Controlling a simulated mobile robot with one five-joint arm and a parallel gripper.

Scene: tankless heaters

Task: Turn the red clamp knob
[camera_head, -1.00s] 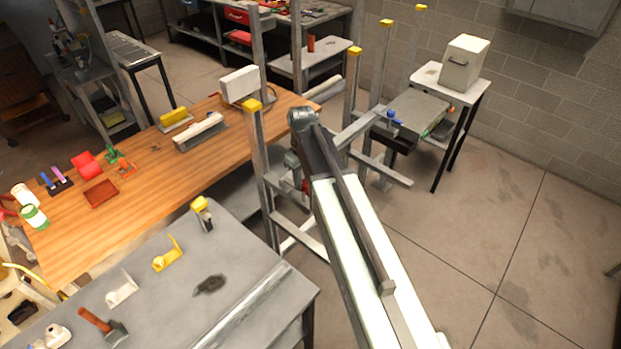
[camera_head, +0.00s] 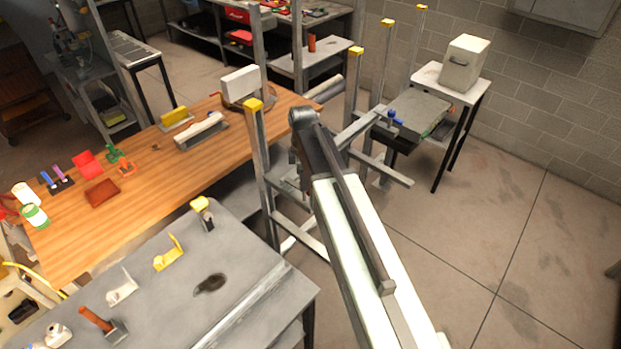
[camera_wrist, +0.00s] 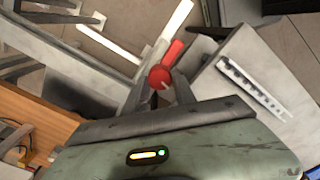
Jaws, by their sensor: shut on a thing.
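The red clamp knob (camera_wrist: 160,78) shows in the middle of the wrist view, with a round head and a red bar reaching up and right from it. My gripper (camera_wrist: 158,92) has its narrow grey fingers close on either side of the knob, shut on it. The exact contact is partly hidden by the fingers and the gripper body. In the head view my arm hides the knob and the gripper, beside a grey metal frame (camera_head: 259,160) with yellow-capped posts.
A wooden workbench (camera_head: 150,205) and a grey metal table (camera_head: 170,310) with small tools stand left of the frame. A white box (camera_head: 464,63) sits on a small stand at the right. The floor (camera_head: 530,260) at the right is clear.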

